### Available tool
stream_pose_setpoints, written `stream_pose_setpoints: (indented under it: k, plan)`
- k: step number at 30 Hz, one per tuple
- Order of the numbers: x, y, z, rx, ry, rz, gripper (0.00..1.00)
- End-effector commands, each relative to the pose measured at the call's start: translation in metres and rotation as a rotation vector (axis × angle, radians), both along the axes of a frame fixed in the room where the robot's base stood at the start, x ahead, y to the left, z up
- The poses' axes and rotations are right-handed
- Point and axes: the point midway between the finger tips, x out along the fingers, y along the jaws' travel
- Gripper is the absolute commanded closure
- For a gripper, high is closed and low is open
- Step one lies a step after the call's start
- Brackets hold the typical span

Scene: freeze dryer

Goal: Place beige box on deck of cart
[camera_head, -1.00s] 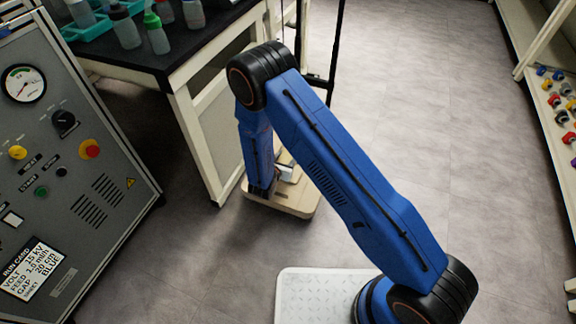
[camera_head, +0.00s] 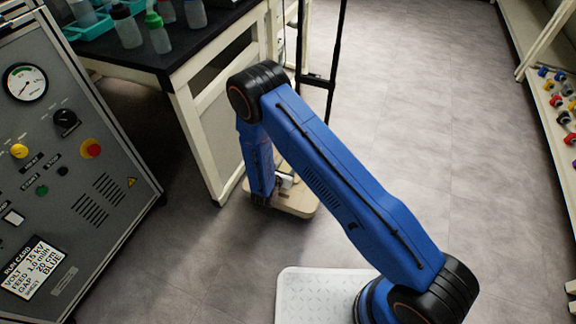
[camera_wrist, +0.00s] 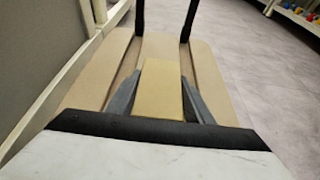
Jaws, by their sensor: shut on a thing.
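The beige box (camera_wrist: 161,88) is between the two grey fingers of my gripper (camera_wrist: 161,98) in the wrist view, and the gripper is shut on it. The cart's pale wooden deck (camera_wrist: 215,80) lies beneath and around the box in that view. I cannot tell whether the box touches the deck. In the head view the deck (camera_head: 298,207) stands low on the floor beside the bench, partly hidden by my blue arm. The box and the gripper fingers are mostly hidden there behind the arm.
The cart's black upright handle (camera_head: 333,60) rises at its far end. A lab bench (camera_head: 215,125) with bottles stands close on the left. A grey control panel (camera_head: 75,150) fills the left edge. Shelving (camera_head: 535,90) is at the right. The floor between is clear.

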Motion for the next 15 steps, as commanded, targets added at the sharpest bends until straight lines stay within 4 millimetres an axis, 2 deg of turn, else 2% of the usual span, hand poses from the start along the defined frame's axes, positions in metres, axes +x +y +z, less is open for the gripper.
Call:
stream_pose_setpoints:
  k: [1,3,15]
  plan:
    - [0.0000,0.0001,-0.0005,0.000,0.000,0.000,0.49]
    - [0.0001,0.0001,-0.0004,0.000,0.000,0.000,0.35]
    - [-0.0024,0.0012,0.0034,-0.001,0.000,0.001,0.35]
